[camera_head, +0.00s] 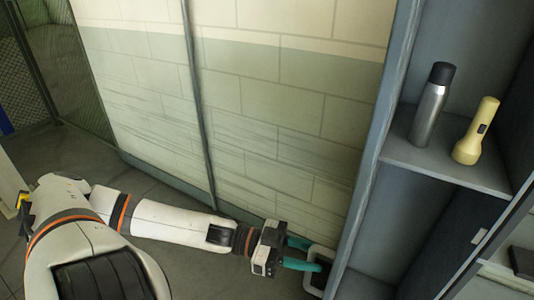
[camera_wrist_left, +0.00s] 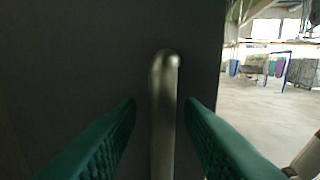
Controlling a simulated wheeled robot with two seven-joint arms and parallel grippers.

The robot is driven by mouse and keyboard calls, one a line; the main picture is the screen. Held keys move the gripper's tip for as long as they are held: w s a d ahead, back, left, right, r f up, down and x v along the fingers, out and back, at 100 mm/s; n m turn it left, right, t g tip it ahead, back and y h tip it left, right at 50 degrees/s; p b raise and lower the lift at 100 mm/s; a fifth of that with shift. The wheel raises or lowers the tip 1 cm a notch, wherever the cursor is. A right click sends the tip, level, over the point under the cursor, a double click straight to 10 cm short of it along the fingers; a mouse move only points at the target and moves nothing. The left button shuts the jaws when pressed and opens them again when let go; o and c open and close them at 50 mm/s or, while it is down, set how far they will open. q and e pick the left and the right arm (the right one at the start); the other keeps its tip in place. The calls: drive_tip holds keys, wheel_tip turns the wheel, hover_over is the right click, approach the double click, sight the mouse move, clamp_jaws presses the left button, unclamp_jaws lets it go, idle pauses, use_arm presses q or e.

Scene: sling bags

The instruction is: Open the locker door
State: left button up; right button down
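In the left wrist view, a dark flat panel (camera_wrist_left: 75,60), which looks like the locker door, fills the left and middle. An upright metal bar handle (camera_wrist_left: 165,110) stands out from it, near the panel's right edge. In the head view the pale handle (camera_head: 312,284) shows low, beside the locker's grey left edge. My left gripper (camera_head: 308,256) is at the handle, its green fingers apart. In the wrist view the fingers (camera_wrist_left: 162,125) lie on both sides of the bar, with visible gaps. My right gripper is not in view.
The locker's shelf (camera_head: 445,168) holds a steel bottle (camera_head: 428,108) and a yellow flashlight (camera_head: 475,132). A pale tiled panel wall (camera_head: 270,100) stands behind my left arm. Dark floor (camera_head: 190,260) is clear below it. Open room floor (camera_wrist_left: 265,110) lies past the panel's edge.

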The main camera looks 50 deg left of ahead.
use_arm(q)
drive_tip(key=p+v, duration=0.5)
drive_tip(key=v, duration=0.6)
drive_tip(key=shift+a, duration=0.25)
drive_tip(key=shift+s+f, duration=0.1)
